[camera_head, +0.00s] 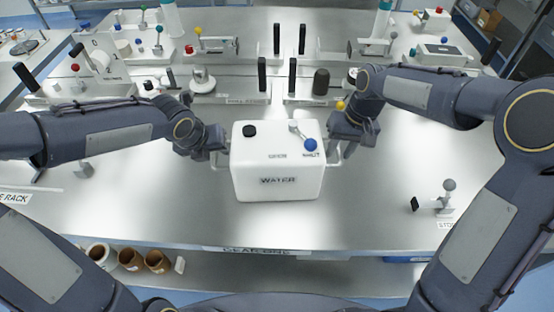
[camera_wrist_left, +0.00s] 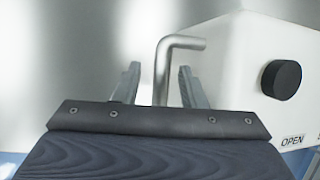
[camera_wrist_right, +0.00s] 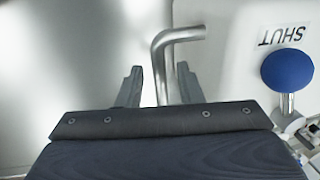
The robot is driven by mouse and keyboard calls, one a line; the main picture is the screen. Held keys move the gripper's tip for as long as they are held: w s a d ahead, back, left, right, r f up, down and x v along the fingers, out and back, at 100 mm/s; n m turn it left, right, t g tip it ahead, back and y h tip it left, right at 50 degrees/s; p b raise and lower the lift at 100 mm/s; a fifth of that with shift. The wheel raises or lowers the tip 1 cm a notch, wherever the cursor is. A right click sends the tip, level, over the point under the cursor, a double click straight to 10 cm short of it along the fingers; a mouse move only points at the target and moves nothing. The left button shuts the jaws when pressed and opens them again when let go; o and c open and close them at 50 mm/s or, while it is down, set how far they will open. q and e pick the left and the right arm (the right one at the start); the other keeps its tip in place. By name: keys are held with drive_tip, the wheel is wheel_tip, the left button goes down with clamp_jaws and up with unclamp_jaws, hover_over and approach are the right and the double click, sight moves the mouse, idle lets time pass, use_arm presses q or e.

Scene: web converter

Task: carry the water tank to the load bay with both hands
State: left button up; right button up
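The white water tank (camera_head: 275,190), marked WATER, sits upright on the steel bench in the middle of the head view. It has a black cap (camera_head: 249,131), a blue knob (camera_head: 310,145) and a bent metal handle on each side. My left gripper (camera_head: 220,150) is at the left handle (camera_wrist_left: 182,43); its fingers stand apart on either side of the bar, with gaps. My right gripper (camera_head: 336,149) is at the right handle (camera_wrist_right: 180,34), its fingers also apart around the bar. I cannot make out which part of the bench is the load bay.
Upright black handles (camera_head: 262,74) and small fixtures stand behind the tank. A small grey-knobbed fixture (camera_head: 449,186) stands at the right. The steel bench (camera_head: 385,200) is clear around and in front of the tank.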

use_arm(q)
drive_tip(key=shift+w+d+f, duration=0.1)
drive_tip(key=shift+w+f, duration=0.2)
drive_tip(key=shift+f, duration=0.35)
use_arm(e)
drive_tip(key=shift+a+f, duration=0.15)
drive_tip(key=shift+f, duration=0.5)
use_arm(q)
clamp_jaws()
use_arm(e)
clamp_jaws()
use_arm(q)
drive_tip(key=shift+w+r, duration=0.2)
drive_tip(key=shift+r, duration=0.1)
use_arm(e)
drive_tip(key=shift+w+r, duration=0.2)
drive_tip(key=shift+r, duration=0.1)
